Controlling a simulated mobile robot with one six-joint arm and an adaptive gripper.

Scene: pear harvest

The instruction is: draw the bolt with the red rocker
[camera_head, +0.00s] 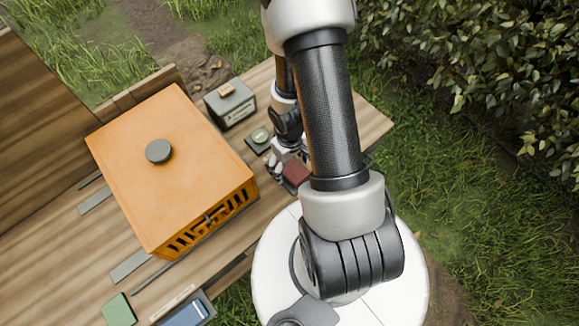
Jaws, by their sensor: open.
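A dark red rocker (296,173) sits on the wooden table (367,120), partly hidden behind my arm. My gripper (275,171) is low over the table, its fingers just left of the rocker and close to it. It is open; nothing shows between its fingers. I cannot tell whether it touches the rocker. A bolt cannot be made out for certain. An orange crate (185,165) with a slotted front and a round dark knob (159,151) on top stands left of my gripper.
A grey box (230,106) stands behind the gripper, and a green round button on a dark pad (259,138) lies between them. A green block (118,311) and a blue tray (184,314) are at the front left. Bushes (490,70) grow at the right.

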